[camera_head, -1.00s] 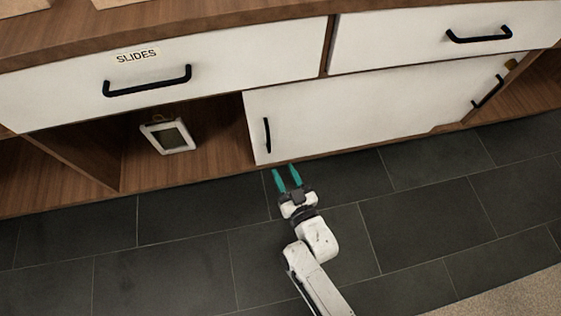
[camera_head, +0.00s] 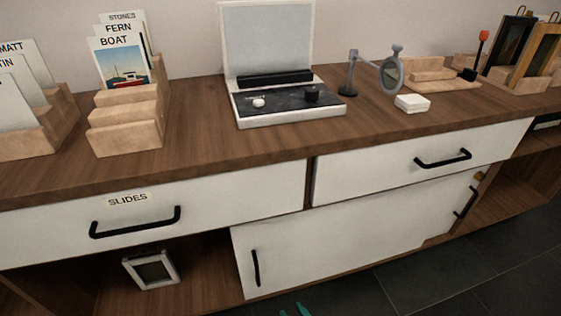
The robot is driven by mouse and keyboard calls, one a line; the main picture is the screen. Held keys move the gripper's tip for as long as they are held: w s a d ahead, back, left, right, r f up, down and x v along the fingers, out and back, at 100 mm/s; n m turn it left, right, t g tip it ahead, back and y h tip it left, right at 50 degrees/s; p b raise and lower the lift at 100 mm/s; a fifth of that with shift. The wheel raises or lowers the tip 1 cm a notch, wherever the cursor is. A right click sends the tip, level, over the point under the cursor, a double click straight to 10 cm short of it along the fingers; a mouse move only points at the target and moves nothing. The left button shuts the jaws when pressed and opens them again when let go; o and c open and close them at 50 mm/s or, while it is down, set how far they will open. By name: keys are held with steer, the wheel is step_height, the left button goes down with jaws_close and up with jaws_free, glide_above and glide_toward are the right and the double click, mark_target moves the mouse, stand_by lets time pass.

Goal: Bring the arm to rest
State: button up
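Only the teal fingertips of my gripper (camera_head: 293,311) show, at the bottom edge of the picture. The two tips are apart with nothing visible between them. They are low in front of the cabinet's white sliding door (camera_head: 350,232), over the dark floor. The rest of my gripper and my arm is below the picture, out of view.
Above are a drawer labelled SLIDES (camera_head: 150,214) and a second drawer (camera_head: 420,160), both shut. The wooden top (camera_head: 215,135) holds card racks, a light box (camera_head: 290,105), a magnifier (camera_head: 390,75) and frames. A white-framed object (camera_head: 150,269) sits in the open shelf.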

steer(key=s+d+r+m+g+h, duration=0.1)
steer(key=s+d+g+h, duration=0.15)
steer(key=s+d, duration=0.4)
steer(key=s+d+r+m+g+h, duration=0.15)
steer(key=s+d+g, duration=0.25)
steer(key=d, duration=0.5)
steer(key=s+d+r+m+g+h, duration=0.2)
steer(key=s+d+r+g, duration=0.15)
steer(key=s, duration=0.35)
steer(key=s+d+r+m+g+h, duration=0.1)
steer(key=s+d+r+g, duration=0.15)
steer(key=s+d, duration=0.4)
step_height(320, 180, up, 30)
steer(key=a+p, duration=0.1)
steer(key=p, duration=3)
steer(key=shift+s+a+t, duration=0.35)
steer(key=shift+a, duration=0.05)
